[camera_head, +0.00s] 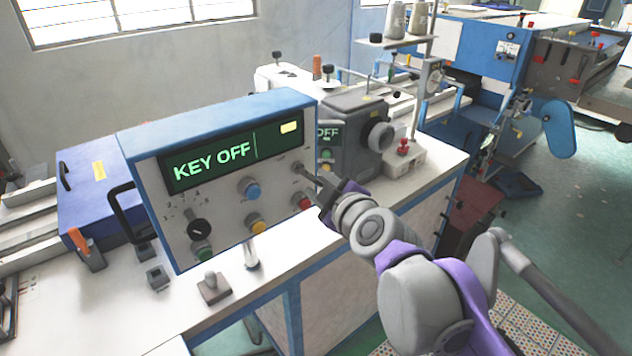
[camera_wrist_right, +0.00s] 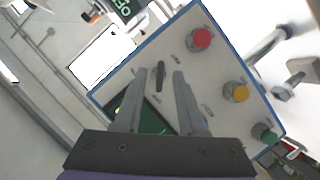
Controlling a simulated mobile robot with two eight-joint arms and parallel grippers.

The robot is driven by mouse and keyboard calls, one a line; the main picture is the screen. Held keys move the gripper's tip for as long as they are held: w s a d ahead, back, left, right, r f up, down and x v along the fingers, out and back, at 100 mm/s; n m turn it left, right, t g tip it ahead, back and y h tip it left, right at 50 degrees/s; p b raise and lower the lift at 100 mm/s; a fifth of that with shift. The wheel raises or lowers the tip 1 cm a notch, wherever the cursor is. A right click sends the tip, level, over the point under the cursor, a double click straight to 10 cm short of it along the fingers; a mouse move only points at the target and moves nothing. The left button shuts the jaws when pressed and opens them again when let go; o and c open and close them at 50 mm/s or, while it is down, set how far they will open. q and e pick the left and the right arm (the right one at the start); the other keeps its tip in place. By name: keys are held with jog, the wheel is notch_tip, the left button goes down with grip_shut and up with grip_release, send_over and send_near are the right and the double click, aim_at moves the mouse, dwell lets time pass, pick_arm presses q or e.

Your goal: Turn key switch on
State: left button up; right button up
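The control box (camera_head: 222,170) stands on the bench with its display (camera_head: 230,155) reading KEY OFF. The small dark key switch (camera_wrist_right: 160,76) is on the box's panel, below the display's right end in the head view. My right gripper (camera_head: 313,183) is at the right side of the panel, pointing at this switch. In the right wrist view the gripper (camera_wrist_right: 159,73) is open, with one finger on each side of the key and gaps visible. Whether the fingertips reach past the key's face I cannot tell. My left gripper is not in view.
The panel also has a red button (camera_head: 302,201), a yellow button (camera_head: 257,224), a blue button (camera_head: 248,188), a green button (camera_head: 202,251) and a black knob (camera_head: 200,229). A grey machine (camera_head: 355,125) stands behind the box. A small metal lever (camera_head: 213,287) stands in front.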

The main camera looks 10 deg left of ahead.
jog(key=shift+x, duration=1.2)
grip_shut()
